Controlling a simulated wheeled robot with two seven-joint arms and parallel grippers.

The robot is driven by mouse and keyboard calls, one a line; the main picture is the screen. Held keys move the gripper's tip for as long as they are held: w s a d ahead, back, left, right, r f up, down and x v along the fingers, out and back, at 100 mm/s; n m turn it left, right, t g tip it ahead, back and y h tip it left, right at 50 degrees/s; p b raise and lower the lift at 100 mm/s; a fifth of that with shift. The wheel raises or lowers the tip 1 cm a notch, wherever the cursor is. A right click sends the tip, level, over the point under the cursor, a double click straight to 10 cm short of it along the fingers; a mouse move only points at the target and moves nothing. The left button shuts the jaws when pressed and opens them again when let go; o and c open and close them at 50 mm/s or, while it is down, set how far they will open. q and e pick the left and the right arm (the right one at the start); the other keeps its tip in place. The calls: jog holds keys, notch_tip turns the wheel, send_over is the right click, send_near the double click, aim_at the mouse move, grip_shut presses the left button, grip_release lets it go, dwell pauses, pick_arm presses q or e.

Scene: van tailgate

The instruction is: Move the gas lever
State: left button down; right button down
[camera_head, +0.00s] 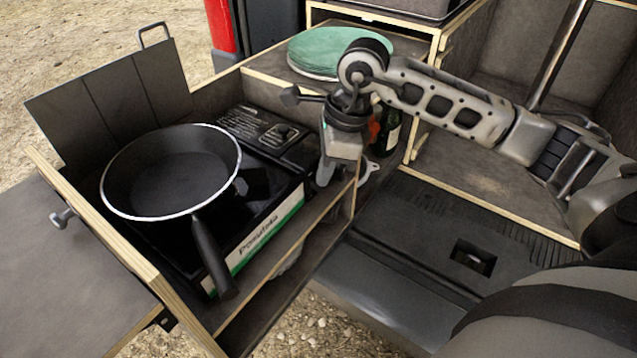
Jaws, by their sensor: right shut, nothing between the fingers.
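A black portable gas stove (262,193) with a green and white label sits in the wooden kitchen box. A black pan (170,172) with a white rim stands on it, its handle pointing towards me. The stove's control panel (268,128) has white print and a small dark raised part; I cannot tell for sure which part is the gas lever. My right gripper (324,180) comes in from the right and points down. It is shut and empty beside the stove's right end, close to the box's edge; I cannot tell whether it touches. My left gripper is out of view.
A green round stack (330,52) lies on the shelf behind the gripper. A dark bottle (386,132) stands just right of the gripper, partly hidden. The wooden front panel (120,260) bounds the box. A bare side table (60,270) is at left.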

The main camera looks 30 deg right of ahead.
jog(key=shift+d+b+x, duration=0.2)
jog(key=shift+b+x, duration=0.55)
jog(key=shift+x, duration=0.25)
jog(key=d, duration=0.1)
jog(key=s+d+r, duration=0.1)
jog(key=shift+s+d, duration=0.3)
jog(key=v, duration=1.6)
jog(key=shift+s, duration=0.1)
